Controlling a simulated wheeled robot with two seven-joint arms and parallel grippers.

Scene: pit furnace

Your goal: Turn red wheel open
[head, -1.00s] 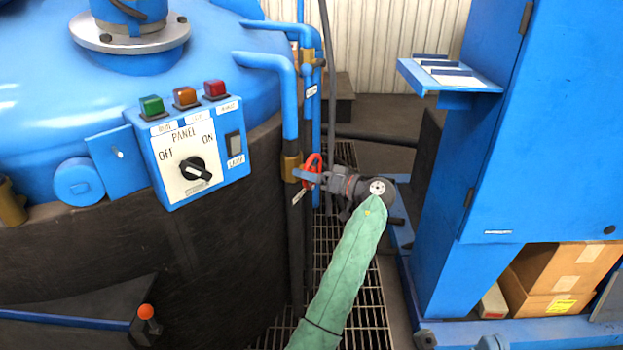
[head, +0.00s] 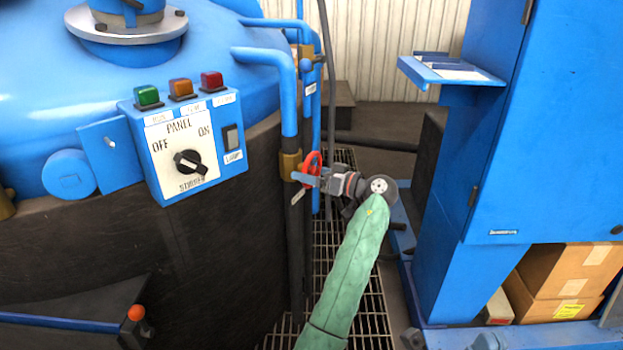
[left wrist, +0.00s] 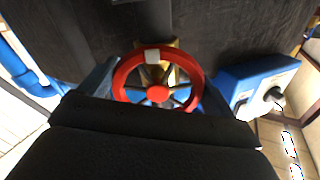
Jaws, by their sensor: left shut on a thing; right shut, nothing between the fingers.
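The red wheel (head: 313,160) sits on a brass valve on the blue pipe, right of the control panel. In the head view it shows nearly edge-on and partly covered. In the left wrist view the red wheel (left wrist: 120,80) faces me, with a red hub, dark spokes and a white mark at the top of its rim. My left gripper (head: 311,179), on the green-sleeved arm, is shut on the wheel. Its fingers lie at the left and right sides of the rim in the left wrist view. My right gripper is not in view.
A control panel (head: 225,178) with a black knob and three coloured buttons is on the furnace (head: 240,215) at left. A blue cabinet (head: 545,120) with a small shelf (head: 450,75) stands at right. Floor grating (head: 375,315) lies between them, under my arm.

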